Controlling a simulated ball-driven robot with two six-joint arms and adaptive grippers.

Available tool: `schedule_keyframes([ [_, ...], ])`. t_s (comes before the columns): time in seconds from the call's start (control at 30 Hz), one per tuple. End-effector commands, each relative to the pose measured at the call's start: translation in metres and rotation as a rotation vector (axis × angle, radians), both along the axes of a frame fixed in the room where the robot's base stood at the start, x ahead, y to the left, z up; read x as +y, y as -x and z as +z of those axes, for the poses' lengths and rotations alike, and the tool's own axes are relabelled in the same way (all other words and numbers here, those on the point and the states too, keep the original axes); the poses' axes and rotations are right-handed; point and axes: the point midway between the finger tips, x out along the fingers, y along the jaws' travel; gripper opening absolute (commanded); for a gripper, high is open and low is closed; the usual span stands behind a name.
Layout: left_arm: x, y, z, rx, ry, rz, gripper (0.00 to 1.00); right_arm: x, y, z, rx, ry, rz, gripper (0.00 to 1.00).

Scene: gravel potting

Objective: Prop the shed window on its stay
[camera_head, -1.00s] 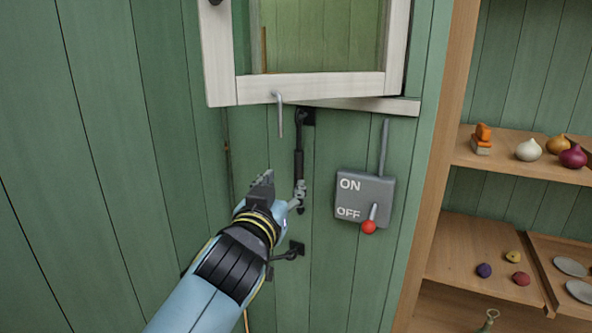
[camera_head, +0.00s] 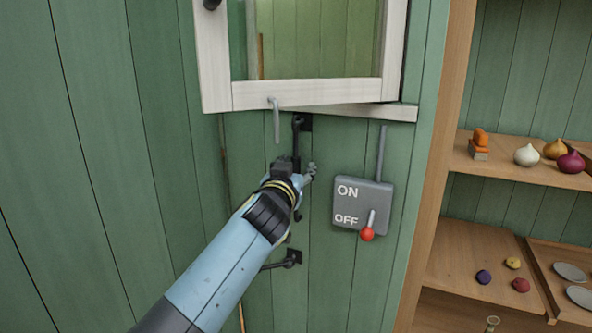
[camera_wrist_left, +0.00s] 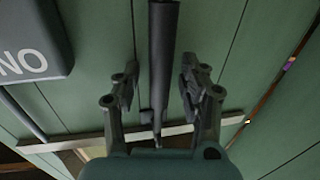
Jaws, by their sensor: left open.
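The white-framed shed window (camera_head: 310,92) stands ajar at the top of the head view. A grey bent pin (camera_head: 276,118) hangs from its lower rail. The dark stay (camera_head: 297,140) hangs down from a black bracket under the sill (camera_head: 350,108), against the green wall. My left gripper (camera_head: 290,168) is at the stay and hides its lower part in the head view. In the left wrist view the stay (camera_wrist_left: 162,55) runs between the two fingers of my open left gripper (camera_wrist_left: 160,80), with gaps on both sides. My right gripper is not in view.
A grey ON/OFF switch box (camera_head: 362,203) with a red-knobbed lever is on the wall just right of the gripper. A black wall hook (camera_head: 291,257) sits below. Wooden shelves (camera_head: 480,245) with bulbs and dishes stand at the right. The wall at left is clear.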

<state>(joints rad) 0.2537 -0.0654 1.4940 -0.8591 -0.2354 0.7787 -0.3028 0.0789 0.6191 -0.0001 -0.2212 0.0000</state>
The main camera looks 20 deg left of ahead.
Motion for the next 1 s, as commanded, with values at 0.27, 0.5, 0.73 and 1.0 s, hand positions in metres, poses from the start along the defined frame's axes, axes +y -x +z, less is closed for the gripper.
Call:
schedule_keyframes([
  [0.27,-0.0002,0.0004,-0.0001,0.0,0.0,0.0,0.14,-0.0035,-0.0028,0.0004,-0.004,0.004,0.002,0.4],
  [0.5,-0.0002,0.0005,-0.0002,0.0,0.0,0.0,0.0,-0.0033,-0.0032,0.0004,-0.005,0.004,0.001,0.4],
  [0.73,-0.0003,0.0007,-0.0007,0.001,0.0,0.0,0.0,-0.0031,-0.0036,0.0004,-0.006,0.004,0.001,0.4],
  [1.0,-0.0007,0.0008,-0.0006,0.002,0.0,-0.001,0.0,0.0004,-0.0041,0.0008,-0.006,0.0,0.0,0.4],
])
